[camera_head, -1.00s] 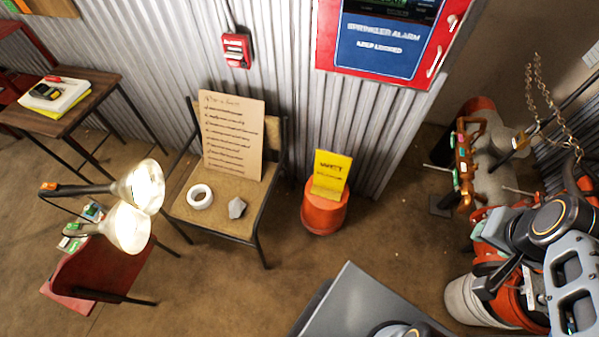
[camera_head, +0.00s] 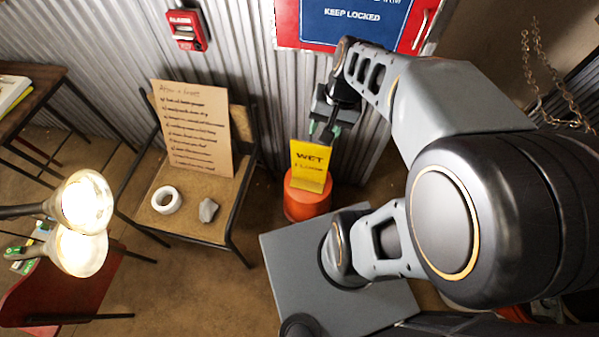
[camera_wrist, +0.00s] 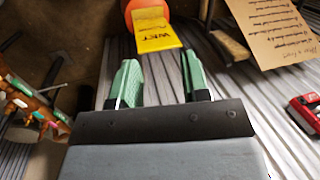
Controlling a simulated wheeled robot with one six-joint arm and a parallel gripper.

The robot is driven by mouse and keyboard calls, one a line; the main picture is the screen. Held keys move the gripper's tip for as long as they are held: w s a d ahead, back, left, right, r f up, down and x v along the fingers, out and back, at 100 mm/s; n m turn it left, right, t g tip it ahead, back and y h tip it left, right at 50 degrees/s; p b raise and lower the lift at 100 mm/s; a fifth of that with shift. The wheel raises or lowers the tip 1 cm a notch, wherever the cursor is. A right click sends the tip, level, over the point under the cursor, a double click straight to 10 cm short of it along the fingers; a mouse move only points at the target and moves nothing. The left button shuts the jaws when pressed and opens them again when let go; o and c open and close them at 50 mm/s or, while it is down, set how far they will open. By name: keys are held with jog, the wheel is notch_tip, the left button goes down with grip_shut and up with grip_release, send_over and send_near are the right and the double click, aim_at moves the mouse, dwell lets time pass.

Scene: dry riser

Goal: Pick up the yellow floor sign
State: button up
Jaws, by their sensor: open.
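The yellow floor sign (camera_head: 310,166), printed "WET FLOOR", stands upright on an orange-red bucket-like stand (camera_head: 306,204) by the corrugated wall. It also shows in the wrist view (camera_wrist: 155,32), ahead of my fingers and roughly between their lines. My gripper (camera_head: 325,132) is just above the sign in the head view, its fingers pointing down. In the wrist view my gripper (camera_wrist: 160,82) has its two green-padded fingers apart with nothing between them. A gap shows between the fingertips and the sign.
A chair (camera_head: 200,218) left of the sign holds a cardboard note (camera_head: 195,130), a white ring (camera_head: 166,200) and a grey stone (camera_head: 208,210). A lit lamp (camera_head: 80,205) stands at left.

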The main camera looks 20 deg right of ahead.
jog(key=w+d+f+m+g+y+b, duration=0.1)
jog(key=d+f+m+y+b, duration=0.2)
jog(key=f, duration=0.4)
jog(key=w+f+m+y+b, duration=0.1)
jog(key=w+f+m+b, duration=0.1)
jog(key=f+b, duration=0.3)
jog(key=m+t+y+b, duration=0.9)
jog(key=m+t+b, duration=0.1)
jog(key=m+b, duration=0.4)
send_near(323, 153)
jog(key=shift+h, duration=0.3)
jog(key=b+x, duration=0.1)
jog(key=x, duration=0.2)
jog(key=b+x, duration=0.2)
jog(key=x, duration=0.1)
jog(key=b+x, duration=0.1)
jog(key=x, duration=0.2)
jog(key=shift+w+a+f, duration=0.25)
jog(key=shift+w+f, duration=0.05)
jog(key=shift+w, duration=0.05)
jog(key=shift+w+a+r+b, duration=0.1)
jog(key=shift+w+a+b, duration=0.15)
jog(key=shift+a+b, duration=0.05)
jog(key=shift+c, duration=0.3)
grip_shut()
